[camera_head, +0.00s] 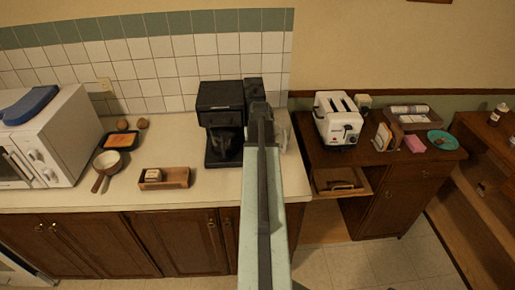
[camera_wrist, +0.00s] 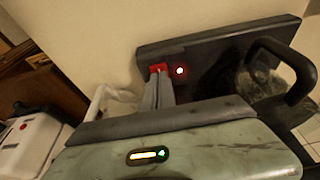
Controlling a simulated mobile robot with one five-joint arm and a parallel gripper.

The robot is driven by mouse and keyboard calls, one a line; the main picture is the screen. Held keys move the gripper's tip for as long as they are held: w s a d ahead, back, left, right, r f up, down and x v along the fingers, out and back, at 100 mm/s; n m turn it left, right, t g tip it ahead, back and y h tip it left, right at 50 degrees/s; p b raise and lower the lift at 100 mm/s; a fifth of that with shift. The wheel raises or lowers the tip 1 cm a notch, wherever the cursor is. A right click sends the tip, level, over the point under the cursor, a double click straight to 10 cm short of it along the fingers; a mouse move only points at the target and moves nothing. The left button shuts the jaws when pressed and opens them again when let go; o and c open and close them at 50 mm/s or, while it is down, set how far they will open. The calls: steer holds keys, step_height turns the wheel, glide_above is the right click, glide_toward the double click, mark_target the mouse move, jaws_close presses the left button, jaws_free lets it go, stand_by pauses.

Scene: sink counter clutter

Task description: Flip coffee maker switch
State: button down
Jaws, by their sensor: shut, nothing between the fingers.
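The black coffee maker (camera_head: 219,98) stands on the counter against the tiled wall, with a glass carafe in it. In the wrist view its dark base (camera_wrist: 215,50) shows a red switch (camera_wrist: 158,68) beside a small lit indicator (camera_wrist: 180,71). The carafe handle (camera_wrist: 290,65) is at the right. My gripper (camera_wrist: 159,78) is shut and empty, its narrow fingertips right at the red switch; I cannot tell whether they press on it. In the head view my arm reaches up to the right side of the coffee maker and hides the fingertips.
A wooden tray (camera_head: 164,185), a bowl (camera_head: 108,160) and a white microwave (camera_head: 58,135) are to the left. A white toaster (camera_head: 337,117) stands on the brown cabinet (camera_head: 400,205) at the right. The counter just in front of the coffee maker is clear.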

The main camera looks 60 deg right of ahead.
steer(key=shift+r, duration=0.15)
steer(key=p+v, duration=1.3)
steer(key=shift+r, duration=0.35)
steer(key=shift+d, duration=0.1)
steer(key=b+x, duration=0.8)
steer(key=x, duration=0.1)
steer(key=w+b+x, duration=0.1)
steer(key=b+x, duration=0.4)
steer(key=shift+d, duration=0.35)
steer(key=shift+r, duration=0.15)
